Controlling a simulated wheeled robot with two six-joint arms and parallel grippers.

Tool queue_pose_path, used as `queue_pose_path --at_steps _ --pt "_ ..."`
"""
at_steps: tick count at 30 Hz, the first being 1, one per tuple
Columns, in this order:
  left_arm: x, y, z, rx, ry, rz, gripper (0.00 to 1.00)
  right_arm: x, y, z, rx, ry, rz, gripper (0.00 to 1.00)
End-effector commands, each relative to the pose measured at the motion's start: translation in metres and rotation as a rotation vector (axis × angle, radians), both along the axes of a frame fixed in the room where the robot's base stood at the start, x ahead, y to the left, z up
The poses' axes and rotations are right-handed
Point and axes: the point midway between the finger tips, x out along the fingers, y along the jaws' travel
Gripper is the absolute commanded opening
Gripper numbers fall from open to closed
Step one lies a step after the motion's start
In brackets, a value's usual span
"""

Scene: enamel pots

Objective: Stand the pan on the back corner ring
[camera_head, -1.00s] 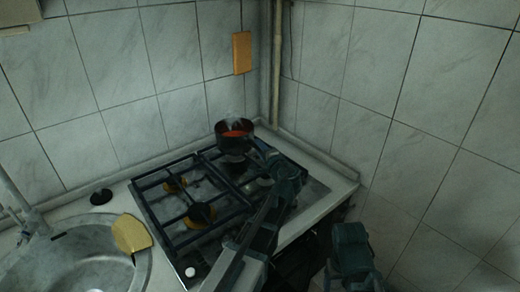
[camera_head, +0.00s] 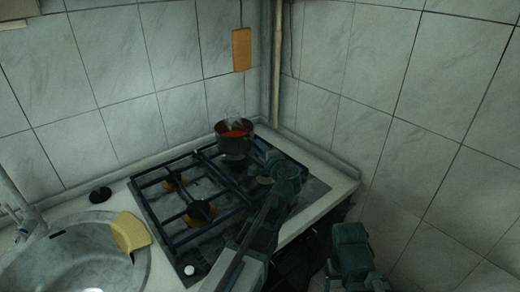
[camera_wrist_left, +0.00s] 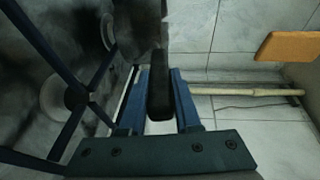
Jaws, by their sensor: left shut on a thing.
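The pan (camera_head: 234,136) is a small dark pot with red-orange contents and a little steam above it. In the head view it is upright over the back corner ring of the hob (camera_head: 318,190), near the wall corner. I cannot tell whether its base touches the grate. My left gripper (camera_head: 266,153) is at the pan's near right side, shut on its handle. In the left wrist view the black handle (camera_wrist_left: 160,88) lies between the two blue fingers (camera_wrist_left: 159,105). My right gripper is not in view; part of the right arm shows at bottom right.
Black grates with burners (camera_head: 200,212) cover the hob to the left and front. A sink (camera_head: 75,265) with a yellow cloth (camera_head: 130,232) on its rim is at the left. An orange board (camera_head: 242,50) hangs on the tiled wall above. A pipe (camera_head: 277,70) runs down the corner.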

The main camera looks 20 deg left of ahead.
Motion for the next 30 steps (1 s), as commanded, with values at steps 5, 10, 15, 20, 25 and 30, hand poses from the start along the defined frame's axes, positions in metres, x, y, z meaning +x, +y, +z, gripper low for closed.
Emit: queue_pose_path --at_steps 5,10,15,20,25,30 --pt "0.000 0.000 0.001 0.004 0.000 0.000 0.58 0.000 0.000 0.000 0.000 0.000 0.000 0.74" --pt "0.000 0.000 0.000 0.003 0.000 0.000 0.66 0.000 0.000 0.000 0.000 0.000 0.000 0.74" --pt "-0.001 -0.001 -0.001 -0.004 -0.001 0.000 0.66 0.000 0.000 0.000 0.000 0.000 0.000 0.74" --pt "-0.013 -0.011 0.002 -0.002 0.000 -0.002 0.66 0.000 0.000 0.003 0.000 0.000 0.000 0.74" --pt "-0.040 -0.034 0.008 -0.001 0.000 -0.004 0.66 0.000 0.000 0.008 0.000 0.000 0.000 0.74" --pt "-0.067 -0.059 0.013 0.000 0.000 -0.004 0.66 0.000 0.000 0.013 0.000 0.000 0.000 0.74"
